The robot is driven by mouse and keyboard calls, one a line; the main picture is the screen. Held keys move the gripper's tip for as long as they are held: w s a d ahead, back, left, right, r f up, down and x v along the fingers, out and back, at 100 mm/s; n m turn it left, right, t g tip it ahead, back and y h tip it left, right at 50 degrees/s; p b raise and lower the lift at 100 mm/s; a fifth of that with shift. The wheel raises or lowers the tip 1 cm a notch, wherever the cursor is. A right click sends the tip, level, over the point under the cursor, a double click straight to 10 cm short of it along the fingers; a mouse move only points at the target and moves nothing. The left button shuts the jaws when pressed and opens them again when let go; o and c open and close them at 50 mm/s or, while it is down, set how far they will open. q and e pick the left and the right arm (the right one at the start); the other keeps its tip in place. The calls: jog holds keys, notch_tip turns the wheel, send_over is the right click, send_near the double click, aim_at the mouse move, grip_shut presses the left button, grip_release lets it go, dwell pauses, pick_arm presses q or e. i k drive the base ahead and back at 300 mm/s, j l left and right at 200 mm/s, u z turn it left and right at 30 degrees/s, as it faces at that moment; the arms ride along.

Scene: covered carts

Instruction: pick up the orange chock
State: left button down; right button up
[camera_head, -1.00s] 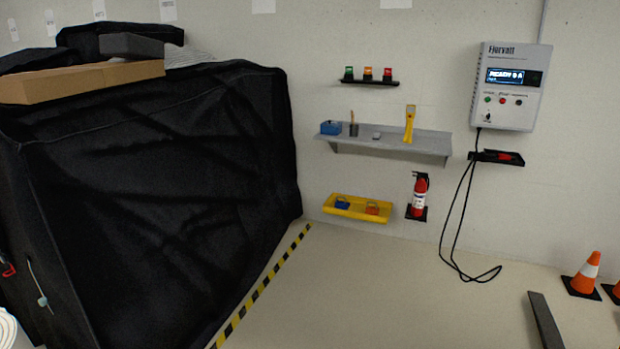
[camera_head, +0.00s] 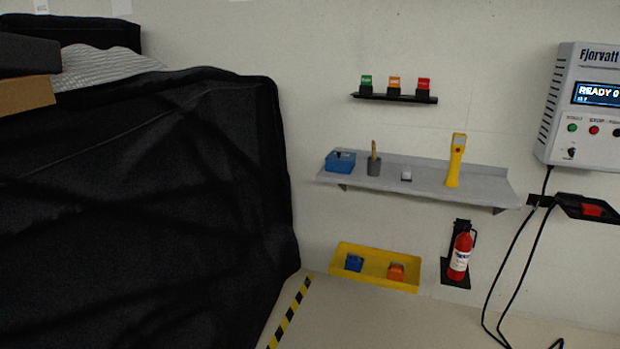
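An orange chock (camera_head: 396,272) sits in the right part of a yellow tray (camera_head: 376,281) low against the wall. A blue chock (camera_head: 354,262) sits in the same tray to its left, apart from it. Neither of my grippers shows in the head view.
A large black-covered cart (camera_head: 150,210) fills the left side. A grey shelf (camera_head: 430,181) with small items is on the wall above the tray. A fire extinguisher (camera_head: 461,255) stands right of the tray, and black cables (camera_head: 517,270) hang further right. Bare floor lies before the tray.

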aim_at(395, 273)
jog(key=i+z, duration=0.1)
jog(key=i, duration=1.05)
jog(key=i+j, duration=0.25)
jog(key=i, duration=0.85)
jog(key=l+z, duration=0.05)
